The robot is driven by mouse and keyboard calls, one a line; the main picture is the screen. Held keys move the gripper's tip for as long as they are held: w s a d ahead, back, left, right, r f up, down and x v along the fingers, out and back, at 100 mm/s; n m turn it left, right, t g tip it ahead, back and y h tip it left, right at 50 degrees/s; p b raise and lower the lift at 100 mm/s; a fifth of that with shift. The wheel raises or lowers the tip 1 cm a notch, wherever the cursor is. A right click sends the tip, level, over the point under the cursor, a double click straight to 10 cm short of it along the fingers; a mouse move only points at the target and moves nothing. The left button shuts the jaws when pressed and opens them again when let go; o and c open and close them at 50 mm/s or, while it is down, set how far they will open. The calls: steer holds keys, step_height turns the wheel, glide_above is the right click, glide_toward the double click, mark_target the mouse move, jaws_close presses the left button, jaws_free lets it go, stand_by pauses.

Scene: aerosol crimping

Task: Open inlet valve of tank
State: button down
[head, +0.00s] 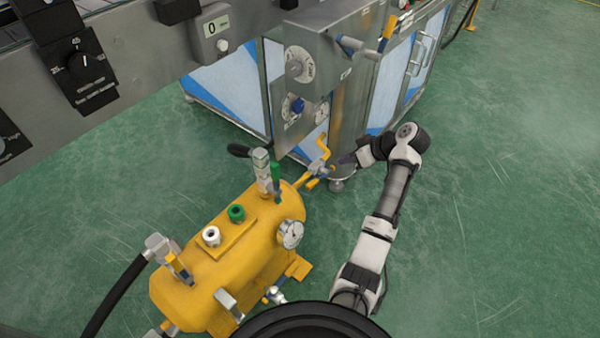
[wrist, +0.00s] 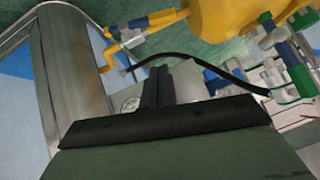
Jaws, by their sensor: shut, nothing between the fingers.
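The yellow tank (head: 235,265) stands on the floor left of my arm; part of it shows at the top of the wrist view (wrist: 225,18). A valve with a green lever (head: 275,180) stands upright on its far end, and a valve with a yellow lever (head: 180,270) sits at its near left end. A yellow-handled fitting (head: 320,168) sticks out at its far right. I cannot tell which valve is the inlet. My gripper (head: 346,159) is shut and empty, just right of this fitting and apparently apart from it. Its dark fingers (wrist: 156,84) show in the wrist view.
A metal cabinet (head: 320,70) with dials and a yellow lever on top stands close behind my gripper. A black hose (head: 110,298) runs from the tank's near left end. The green floor to the right is clear.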

steer(key=b, duration=0.2)
glide_toward(313, 185)
steer(key=w+a+f, duration=0.3)
steer(key=w+a, duration=0.1)
steer(key=a, duration=0.1)
steer(key=shift+s+d+f+y, duration=0.1)
steer(key=shift+s+f+y, duration=0.2)
steer(key=shift+f, duration=0.3)
steer(key=shift+s+f+n+h+b, duration=0.2)
steer(key=shift+f+n+h+b, duration=0.25)
steer(key=shift+f+b, duration=0.25)
steer(key=shift+s+a+f, duration=0.35)
steer(key=shift+f, duration=0.05)
